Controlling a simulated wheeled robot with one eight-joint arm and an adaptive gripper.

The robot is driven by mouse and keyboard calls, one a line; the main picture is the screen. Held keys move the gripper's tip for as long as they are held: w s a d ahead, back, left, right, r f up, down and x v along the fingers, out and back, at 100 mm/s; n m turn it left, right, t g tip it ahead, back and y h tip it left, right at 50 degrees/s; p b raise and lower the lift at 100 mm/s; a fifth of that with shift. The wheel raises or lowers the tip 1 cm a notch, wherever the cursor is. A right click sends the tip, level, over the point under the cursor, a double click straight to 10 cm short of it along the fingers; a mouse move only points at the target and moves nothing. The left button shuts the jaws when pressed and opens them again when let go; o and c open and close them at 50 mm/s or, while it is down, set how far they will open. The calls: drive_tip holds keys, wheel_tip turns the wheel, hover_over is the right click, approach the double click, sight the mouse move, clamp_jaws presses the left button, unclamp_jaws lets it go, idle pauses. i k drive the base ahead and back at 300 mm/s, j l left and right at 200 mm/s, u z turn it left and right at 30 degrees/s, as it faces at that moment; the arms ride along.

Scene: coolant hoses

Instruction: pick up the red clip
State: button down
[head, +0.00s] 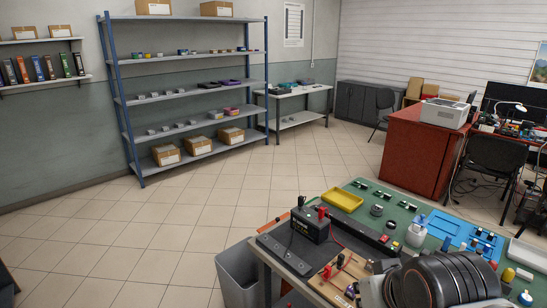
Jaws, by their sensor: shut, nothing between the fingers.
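A black battery (309,226) stands at the left part of the workbench. A small red piece (322,212), which looks like the red clip, is at the top of the battery. A red cable runs down from near it. Other small red pieces (341,260) stand on a wooden board (352,273) in front of the battery; they are too small to tell if one is a clip. Large dark rounded parts at the lower right look like my arm and hide part of the bench. I do not see my gripper's fingers.
The green-topped bench also holds a yellow tray (343,200), a blue tray (452,230), a white bottle (416,233) and several small parts. A grey bin (238,277) stands at its left. A blue-framed shelf (190,95) stands behind. The tiled floor between is clear.

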sight(321, 210)
drive_tip(key=i+j+z, duration=0.25)
drive_tip(key=i, duration=0.3)
drive_tip(key=i+j+z, duration=0.3)
drive_tip(key=i+j, duration=0.2)
